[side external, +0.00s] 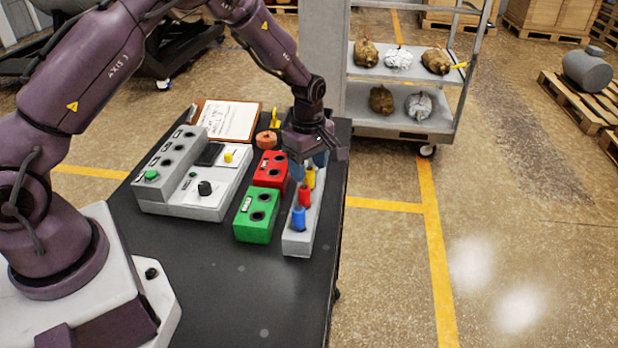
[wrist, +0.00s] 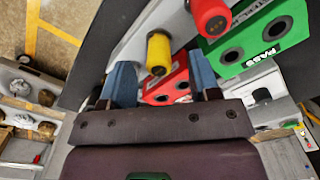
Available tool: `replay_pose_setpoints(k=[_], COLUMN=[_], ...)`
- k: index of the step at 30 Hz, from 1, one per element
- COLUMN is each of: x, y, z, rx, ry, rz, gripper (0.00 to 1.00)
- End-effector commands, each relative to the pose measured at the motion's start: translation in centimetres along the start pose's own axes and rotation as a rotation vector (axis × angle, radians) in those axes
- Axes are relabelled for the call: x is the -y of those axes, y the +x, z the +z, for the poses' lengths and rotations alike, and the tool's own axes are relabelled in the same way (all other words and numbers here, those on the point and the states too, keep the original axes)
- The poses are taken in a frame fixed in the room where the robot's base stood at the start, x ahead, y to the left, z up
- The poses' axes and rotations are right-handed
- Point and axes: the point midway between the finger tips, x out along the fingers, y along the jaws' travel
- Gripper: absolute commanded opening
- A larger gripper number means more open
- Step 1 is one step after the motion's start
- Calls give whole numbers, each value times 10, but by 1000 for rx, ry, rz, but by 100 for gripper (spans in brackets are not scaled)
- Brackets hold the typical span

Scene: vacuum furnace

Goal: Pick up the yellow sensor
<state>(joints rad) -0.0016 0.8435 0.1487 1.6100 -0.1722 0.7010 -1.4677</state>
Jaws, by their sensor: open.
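The yellow sensor (side external: 310,178) stands upright in the grey rack (side external: 298,243), in line behind the red sensor (side external: 304,196) and the blue sensor (side external: 298,217). My gripper (side external: 308,166) is open, pointing down over the rack's far part. In the wrist view, the yellow sensor (wrist: 159,52) appears in the gap between the two blue fingertips (wrist: 160,68), with space on both sides. The fingers do not appear shut on it. The red sensor (wrist: 210,16) is beyond the right finger in that view. My gripper hides the rack's far end in the side view.
A red box (side external: 270,170) and a green PASS box (side external: 256,214), each with two holes, stand close left of the rack. A control panel (side external: 205,193), a clipboard (side external: 232,120) and an orange round object (side external: 266,140) are on the table. The table's front (side external: 240,300) is clear.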

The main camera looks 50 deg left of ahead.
Motion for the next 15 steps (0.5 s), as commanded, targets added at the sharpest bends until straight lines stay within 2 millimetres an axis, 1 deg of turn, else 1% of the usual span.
replay_pose_setpoints(k=[1, 3, 6, 14, 15], x=[0, -1, -1, -1, -1], y=[10, 20, 29, 31, 31], z=[0, 0, 0, 0, 0], rx=[0, 0, 0, 0, 0], ry=[-1, -1, -1, 0, 0], rz=[-3, -4, -1, 1, 0], gripper=[56, 56, 56, 56, 52])
